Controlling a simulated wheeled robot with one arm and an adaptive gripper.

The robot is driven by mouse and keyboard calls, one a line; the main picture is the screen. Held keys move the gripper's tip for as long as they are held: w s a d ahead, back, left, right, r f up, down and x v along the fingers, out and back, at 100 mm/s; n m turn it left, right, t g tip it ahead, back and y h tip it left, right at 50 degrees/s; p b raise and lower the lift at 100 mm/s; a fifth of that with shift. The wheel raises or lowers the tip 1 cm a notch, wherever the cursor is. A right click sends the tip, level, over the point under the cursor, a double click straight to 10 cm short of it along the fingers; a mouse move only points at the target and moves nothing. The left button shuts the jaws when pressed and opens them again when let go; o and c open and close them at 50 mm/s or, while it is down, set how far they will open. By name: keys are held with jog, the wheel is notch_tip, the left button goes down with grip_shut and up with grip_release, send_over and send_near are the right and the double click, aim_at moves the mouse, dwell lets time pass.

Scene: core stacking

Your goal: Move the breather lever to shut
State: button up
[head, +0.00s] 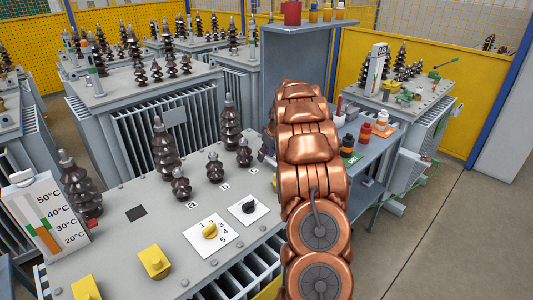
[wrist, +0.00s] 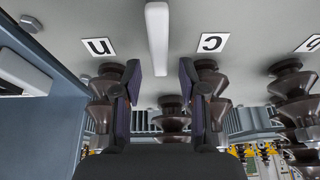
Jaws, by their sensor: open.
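I cannot tell for certain which part is the breather lever. A small black knob (head: 249,207) sits on a white plate on the near transformer's lid (head: 125,245) in the head view. In the wrist view a pale, straight bar (wrist: 157,35) lies between the plates marked n and c, and its lower end shows between my fingertips. My gripper (wrist: 160,80) is open, its two dark fingers apart with nothing held. In the head view my copper arm hides the gripper and the lid's right end.
Dark ribbed bushings (head: 230,125) stand on the near lid, close to my fingers in the wrist view (wrist: 172,118). A yellow selector (head: 210,231), yellow caps (head: 155,262) and a thermometer plate (head: 45,220) are also there. A bench (head: 370,155) with bottles stands right; open floor lies beyond.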

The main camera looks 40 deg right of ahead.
jog(key=shift+c, duration=0.4)
grip_shut()
